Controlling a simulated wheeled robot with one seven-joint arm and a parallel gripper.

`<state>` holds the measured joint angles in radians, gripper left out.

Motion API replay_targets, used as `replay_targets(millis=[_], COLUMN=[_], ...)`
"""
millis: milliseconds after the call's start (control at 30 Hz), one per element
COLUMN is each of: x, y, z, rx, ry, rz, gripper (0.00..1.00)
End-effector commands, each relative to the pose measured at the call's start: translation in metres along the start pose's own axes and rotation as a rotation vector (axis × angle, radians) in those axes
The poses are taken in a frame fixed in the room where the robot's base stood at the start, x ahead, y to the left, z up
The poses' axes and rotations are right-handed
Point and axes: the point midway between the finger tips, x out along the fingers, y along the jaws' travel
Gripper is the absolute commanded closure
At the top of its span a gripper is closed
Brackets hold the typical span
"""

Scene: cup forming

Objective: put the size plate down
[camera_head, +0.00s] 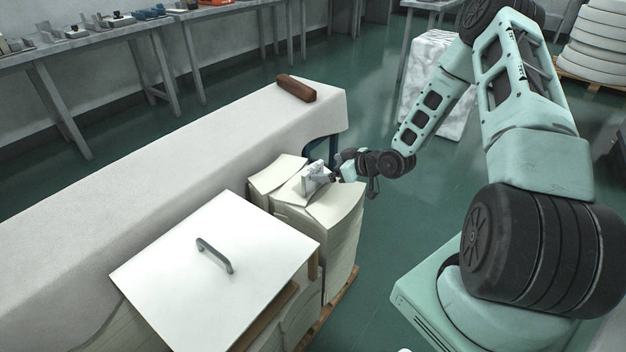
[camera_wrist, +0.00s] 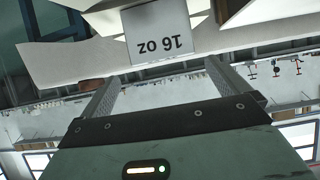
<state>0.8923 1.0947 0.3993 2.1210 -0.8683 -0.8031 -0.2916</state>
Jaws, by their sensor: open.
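The size plate is a grey plate marked "16 oz" (camera_wrist: 158,32), upside down in the wrist view. It shows just beyond my fingertips, with a gap to both fingers. In the head view a small grey-white piece (camera_head: 315,177), which seems to be this plate, is on top of a stack of cream paper blanks (camera_head: 338,205). My gripper (camera_head: 334,177) is beside it at the right; it also shows in the wrist view (camera_wrist: 162,76), fingers apart and nothing between them. Whether the plate lies flat or tilted is not clear.
A white board with a grey handle (camera_head: 190,280) lies in front of the stack. A long pale table (camera_head: 170,165) runs behind, with a brown block (camera_head: 296,88) at its far end. The stacks stand on a wooden pallet (camera_head: 340,302).

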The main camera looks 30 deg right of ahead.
Motion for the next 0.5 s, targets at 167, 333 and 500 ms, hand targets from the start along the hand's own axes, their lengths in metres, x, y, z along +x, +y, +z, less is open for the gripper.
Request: replay_targets(millis=[167,333,500], x=[0.029,0.040,0.060], y=[0.000,-0.001,-0.002], z=[0.001,0.000,-0.001], rx=[0.001,0.001,0.002], ry=[-0.001,0.000,0.000], rz=[0.000,0.000,-0.001], gripper=[0.00,0.00,0.00])
